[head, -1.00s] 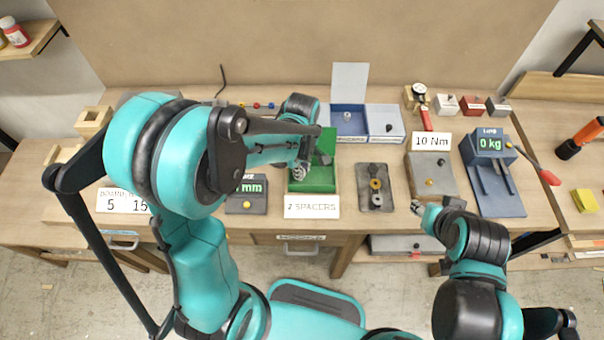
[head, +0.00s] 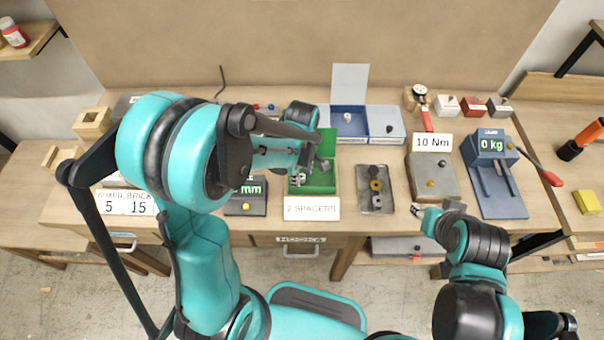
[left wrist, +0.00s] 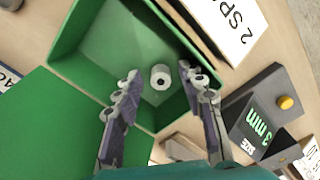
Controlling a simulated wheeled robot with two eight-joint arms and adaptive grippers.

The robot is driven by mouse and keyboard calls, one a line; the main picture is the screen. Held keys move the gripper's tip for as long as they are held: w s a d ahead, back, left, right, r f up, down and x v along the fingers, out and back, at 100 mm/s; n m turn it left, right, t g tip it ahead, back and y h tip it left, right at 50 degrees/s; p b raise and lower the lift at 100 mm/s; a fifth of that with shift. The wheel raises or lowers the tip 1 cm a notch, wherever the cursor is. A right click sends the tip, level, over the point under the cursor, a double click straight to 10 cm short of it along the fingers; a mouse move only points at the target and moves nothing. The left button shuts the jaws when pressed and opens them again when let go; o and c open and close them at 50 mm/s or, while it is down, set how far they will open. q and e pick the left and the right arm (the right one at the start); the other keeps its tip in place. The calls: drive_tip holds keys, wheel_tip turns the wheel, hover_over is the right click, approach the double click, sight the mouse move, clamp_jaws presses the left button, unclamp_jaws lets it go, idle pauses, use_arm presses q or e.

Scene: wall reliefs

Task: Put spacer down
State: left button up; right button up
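The spacer (left wrist: 160,77) is a small pale metal cylinder with a hole. In the left wrist view it is inside the green box (left wrist: 88,42), near one wall, between my left fingers with a gap on each side. My left gripper (left wrist: 161,82) is open over the box and not touching the spacer. In the head view the left gripper (head: 309,172) reaches into the green box (head: 320,188) behind the "2 SPACERS" sign (head: 312,208). My right gripper (head: 434,208) is low at the table's front edge, its finger opening unclear.
A gauge with a "mm" display (head: 246,195) stands left of the green box. A grey tray with rings (head: 375,203) is to its right. A blue box with an open lid (head: 348,119) is behind. A "10 Nm" device (head: 432,175) and a scale (head: 496,180) stand further right.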

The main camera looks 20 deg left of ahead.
sight(302, 176)
use_arm(q)
wheel_tip(302, 176, up, 11)
drive_tip(key=p, duration=0.3)
drive_tip(key=s+a+r+m+t, duration=0.3)
drive_tip(key=s+r+m+t, duration=0.4)
drive_tip(key=s+m, duration=0.3)
drive_tip(key=m, duration=0.4)
drive_tip(key=shift+a+r, duration=0.15)
drive_tip(key=shift+r, duration=0.25)
